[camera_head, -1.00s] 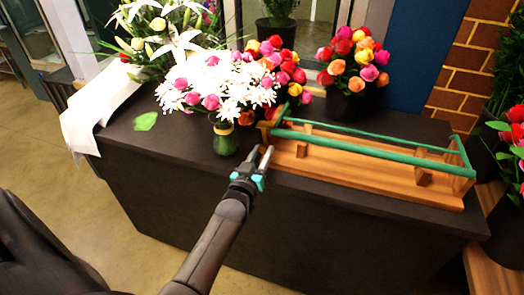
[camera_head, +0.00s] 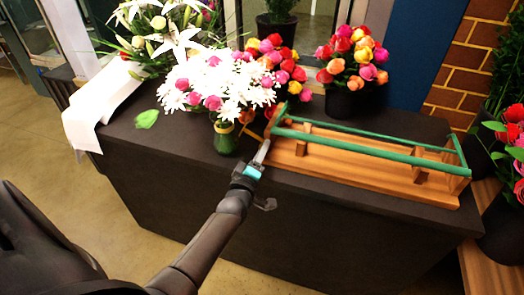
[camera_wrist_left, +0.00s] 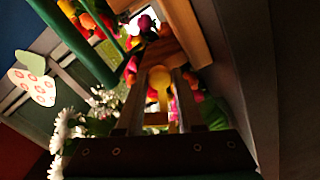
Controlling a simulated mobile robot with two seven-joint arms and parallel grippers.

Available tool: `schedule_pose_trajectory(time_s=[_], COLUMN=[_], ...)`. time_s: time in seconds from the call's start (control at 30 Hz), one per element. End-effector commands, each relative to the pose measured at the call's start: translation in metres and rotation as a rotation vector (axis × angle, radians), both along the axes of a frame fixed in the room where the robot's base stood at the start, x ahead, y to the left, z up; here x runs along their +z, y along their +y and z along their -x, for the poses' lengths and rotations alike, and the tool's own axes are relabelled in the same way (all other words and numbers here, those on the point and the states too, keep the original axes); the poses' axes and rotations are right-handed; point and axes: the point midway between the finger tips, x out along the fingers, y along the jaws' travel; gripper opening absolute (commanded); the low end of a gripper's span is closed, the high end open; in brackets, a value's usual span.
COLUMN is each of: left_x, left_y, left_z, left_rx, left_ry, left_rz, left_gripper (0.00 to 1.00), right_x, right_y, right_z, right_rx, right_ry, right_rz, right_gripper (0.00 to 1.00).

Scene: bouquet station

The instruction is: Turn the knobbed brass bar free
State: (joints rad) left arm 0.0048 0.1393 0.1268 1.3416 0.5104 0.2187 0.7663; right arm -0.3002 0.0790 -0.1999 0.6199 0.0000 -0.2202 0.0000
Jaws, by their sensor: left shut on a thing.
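The knobbed brass bar shows in the left wrist view as a rounded yellow knob (camera_wrist_left: 160,78) with a short yellow part below it, between my two fingers. My left gripper (camera_head: 263,151) is at the left front end of the wooden stand (camera_head: 350,172), its fingers pointing up and away. In the wrist view my left gripper (camera_wrist_left: 160,100) is shut on the knob. In the head view the fingers are seen edge-on and the bar is hard to make out. My right gripper is not in view.
Green rails (camera_head: 350,147) run along the stand. A green vase (camera_head: 225,138) of white and pink flowers stands close left of my gripper. A pot of roses (camera_head: 342,100) stands behind the stand. The dark counter (camera_head: 180,150) is clear at its front left.

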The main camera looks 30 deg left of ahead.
Motion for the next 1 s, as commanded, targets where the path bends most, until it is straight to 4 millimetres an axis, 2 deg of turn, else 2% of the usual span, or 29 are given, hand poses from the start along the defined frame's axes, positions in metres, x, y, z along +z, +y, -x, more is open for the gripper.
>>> schedule_pose_trajectory(time_s=[0.2,0.5,1.0], left_x=[-0.0011,-0.0008,-0.0006], left_y=[-0.0002,0.0001,0.0000], left_z=[0.0003,0.0004,0.0004], left_rx=[-0.001,0.000,0.001], left_ry=[-0.044,-0.087,-0.107], left_rz=[0.183,0.361,0.448], left_gripper=[0.00,0.00,0.00], right_x=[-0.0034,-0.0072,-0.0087], right_y=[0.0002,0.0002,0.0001], right_z=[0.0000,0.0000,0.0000], right_rx=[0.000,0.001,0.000], right_ry=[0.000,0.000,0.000], right_rz=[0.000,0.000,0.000], right_gripper=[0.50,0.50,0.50])
